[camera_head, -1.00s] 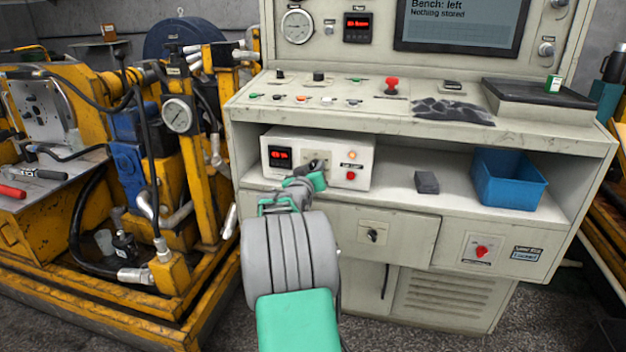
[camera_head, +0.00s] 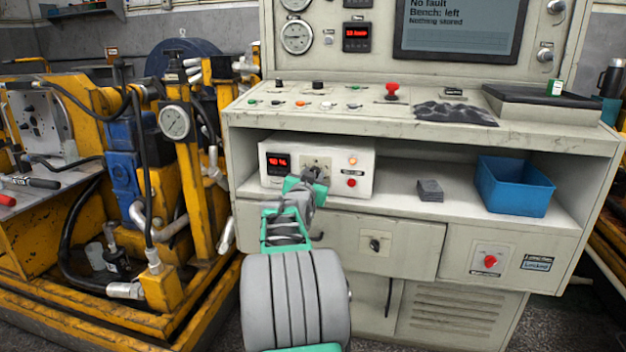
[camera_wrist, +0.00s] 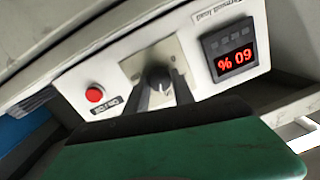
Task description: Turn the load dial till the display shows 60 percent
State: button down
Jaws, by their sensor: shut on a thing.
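The load unit is a white box (camera_head: 368,168) on the console shelf. Its red-lit display (camera_head: 278,164) is at the left of its front; in the wrist view the display (camera_wrist: 236,60) appears upside down and reads 60 %. The grey load dial (camera_wrist: 158,77) sits on a pale plate beside the display. My gripper (camera_wrist: 162,88) is shut on the dial, one dark finger on each side of it. In the head view my gripper (camera_head: 318,178) reaches the box front and hides most of the dial.
A red button (camera_head: 351,183) and an amber lamp (camera_head: 353,160) are on the box, right of the dial. A grey block (camera_head: 430,191) and a blue bin (camera_head: 514,187) stand on the shelf. The console ledge (camera_head: 350,122) overhangs the box.

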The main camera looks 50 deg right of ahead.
dwell(0.3)
jog(key=c, duration=1.1)
grip_release()
jog(key=shift+o, duration=0.2)
jog(key=p+v, duration=0.1)
jog(key=v, duration=0.6)
jog(key=shift+s+a+p, duration=0.15)
jog(key=shift+a+p, duration=0.2)
jog(key=shift+a, duration=0.05)
